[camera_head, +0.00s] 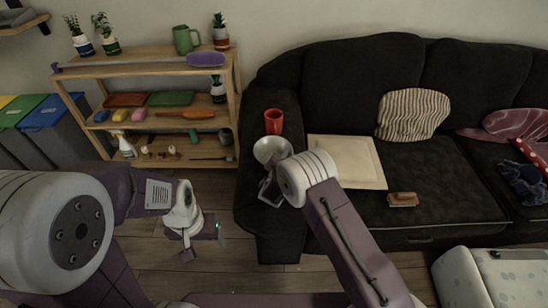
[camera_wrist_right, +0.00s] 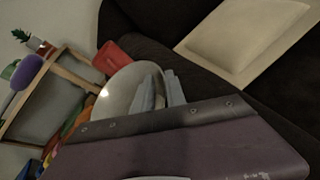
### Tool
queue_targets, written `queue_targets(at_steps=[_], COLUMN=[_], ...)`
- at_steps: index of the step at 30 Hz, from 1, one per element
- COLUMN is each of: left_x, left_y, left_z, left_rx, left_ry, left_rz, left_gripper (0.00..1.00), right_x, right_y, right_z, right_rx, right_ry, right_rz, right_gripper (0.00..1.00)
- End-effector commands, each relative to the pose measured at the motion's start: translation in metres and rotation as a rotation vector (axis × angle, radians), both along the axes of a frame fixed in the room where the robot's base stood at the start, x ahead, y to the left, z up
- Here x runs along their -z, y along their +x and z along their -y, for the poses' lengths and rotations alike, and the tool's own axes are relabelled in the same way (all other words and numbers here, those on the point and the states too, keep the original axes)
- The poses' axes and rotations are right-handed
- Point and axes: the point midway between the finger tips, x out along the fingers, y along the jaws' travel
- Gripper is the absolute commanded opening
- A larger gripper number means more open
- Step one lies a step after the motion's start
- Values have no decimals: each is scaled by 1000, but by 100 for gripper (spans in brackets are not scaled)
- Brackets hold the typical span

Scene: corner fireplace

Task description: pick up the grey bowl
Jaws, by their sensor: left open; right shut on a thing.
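The grey bowl (camera_head: 271,149) is at the sofa's left armrest, in front of the red cup (camera_head: 273,121). My right gripper (camera_head: 270,185) reaches it from the near side and is shut on its rim. In the right wrist view the bowl (camera_wrist_right: 126,92) is tilted, with the gripper's fingers (camera_wrist_right: 160,92) across its edge. Whether the bowl touches the armrest cannot be told. My left gripper (camera_head: 195,240) is open and empty, low over the floor at the left.
The black sofa (camera_head: 330,85) holds a cream board (camera_head: 347,161), a striped cushion (camera_head: 413,114) and a brown brush-like item (camera_head: 403,200). A wooden shelf (camera_head: 150,70) with plants and tools stands left. Coloured bins (camera_head: 45,125) stand at the far left. Floor in front is partly clear.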

Motion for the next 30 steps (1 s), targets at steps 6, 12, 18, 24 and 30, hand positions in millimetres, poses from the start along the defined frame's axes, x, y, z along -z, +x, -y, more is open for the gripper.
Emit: queue_targets(at_steps=[6,12,18,24,30], left_x=[1,1,-5,-14,-19], left_y=[0,0,0,0,0], left_z=[0,0,0,0,0], left_rx=[0,0,0,0,0], left_ry=[0,0,0,0,0], left_rz=[0,0,0,0,0], left_gripper=[69,69,69,69,69], right_x=[8,7,-9,-46,-75], right_y=[-3,-3,-2,-2,-4], right_z=[0,0,0,11,59], right_rx=[-5,-5,-3,1,5], right_ry=[-4,-4,-3,-2,0], right_rz=[-19,-16,-13,-7,-2], right_gripper=[0,0,0,0,0])
